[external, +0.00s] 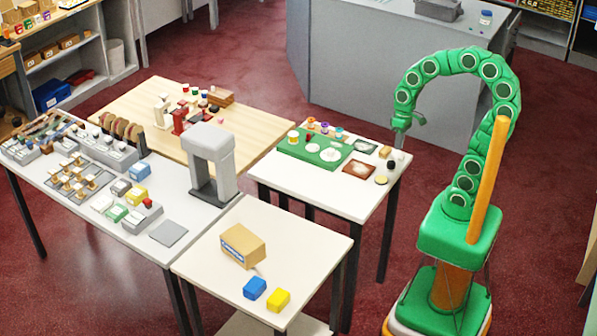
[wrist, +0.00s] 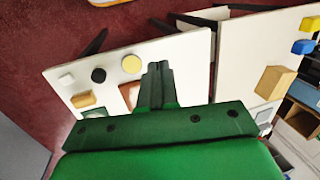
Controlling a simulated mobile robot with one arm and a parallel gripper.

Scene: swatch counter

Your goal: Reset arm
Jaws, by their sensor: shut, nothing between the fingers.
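My green arm rises from its base and curves over at the top in the external view. My gripper (external: 401,138) hangs at the end of it, above the right edge of the small white table (external: 335,198). In the wrist view my gripper (wrist: 157,68) shows as two dark fingers pressed together with nothing between them. The small table (wrist: 198,57) lies below and beyond the fingers. No object touches the fingers in either view.
The small table holds a green mat (external: 298,152), a brown tile (external: 359,169), a yellow disc (external: 381,180) and a black knob (external: 391,165). A front table bears a cardboard box (external: 243,246), a blue block (external: 255,288) and a yellow block (external: 278,300). Red floor around my base is clear.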

